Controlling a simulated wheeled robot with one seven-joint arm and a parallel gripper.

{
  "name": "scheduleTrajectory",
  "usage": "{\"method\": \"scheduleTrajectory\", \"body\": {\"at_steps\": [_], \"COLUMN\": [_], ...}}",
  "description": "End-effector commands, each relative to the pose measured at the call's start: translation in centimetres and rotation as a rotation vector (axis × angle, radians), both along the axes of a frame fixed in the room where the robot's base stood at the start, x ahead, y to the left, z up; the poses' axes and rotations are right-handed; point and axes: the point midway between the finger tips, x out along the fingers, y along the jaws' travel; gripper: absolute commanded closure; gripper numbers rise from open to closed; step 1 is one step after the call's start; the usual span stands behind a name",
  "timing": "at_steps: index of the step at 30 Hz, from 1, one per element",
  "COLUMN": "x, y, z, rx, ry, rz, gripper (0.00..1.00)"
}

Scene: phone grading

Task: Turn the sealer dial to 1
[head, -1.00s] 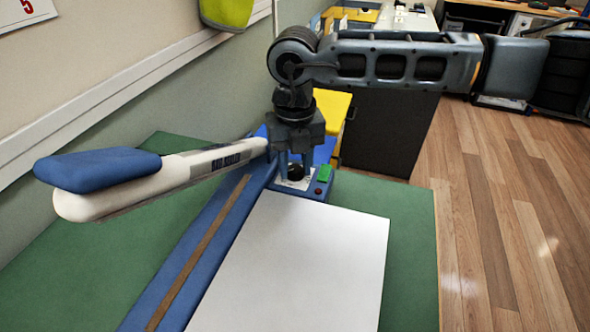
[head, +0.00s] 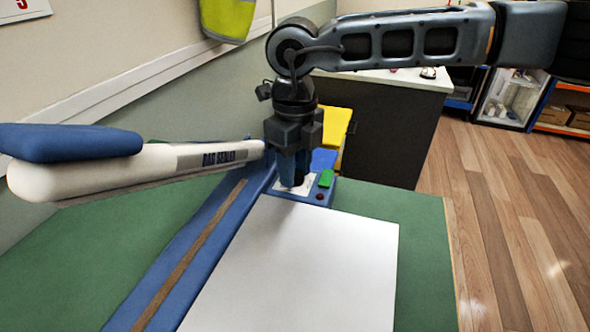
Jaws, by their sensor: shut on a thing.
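The blue bag sealer (head: 187,262) lies on the green mat, with its white, blue-ended arm (head: 150,165) raised to the left. At its far end is a control panel with a white dial plate (head: 307,187), a green switch (head: 326,178) and a dark red round part (head: 320,195). My gripper (head: 293,183) points straight down over this panel and is shut on the dark dial (head: 297,180). The fingers hide most of the dial, and I cannot read its number or pointer.
A white flat plate (head: 300,265) lies in front of the panel. The green mat (head: 425,235) is clear on the right. Yellow and blue bins (head: 337,125) stand just behind the sealer. A dark cabinet (head: 385,130) is beyond them.

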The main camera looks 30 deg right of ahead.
Motion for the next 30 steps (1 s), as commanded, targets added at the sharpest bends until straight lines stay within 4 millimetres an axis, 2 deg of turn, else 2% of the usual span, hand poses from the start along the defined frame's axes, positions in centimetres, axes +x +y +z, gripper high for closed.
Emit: {"method": "scheduleTrajectory", "body": {"at_steps": [14,15,22,30], "x": [0.10,0.10,0.06,0.04], "y": [0.02,0.02,0.01,0.01], "z": [0.10,0.10,0.06,0.15], "rx": [0.001,0.001,0.001,-0.001], "ry": [-0.004,-0.004,-0.002,-0.001], "rz": [0.016,0.015,0.015,0.014], "gripper": [0.94,0.62,0.40,0.39]}}
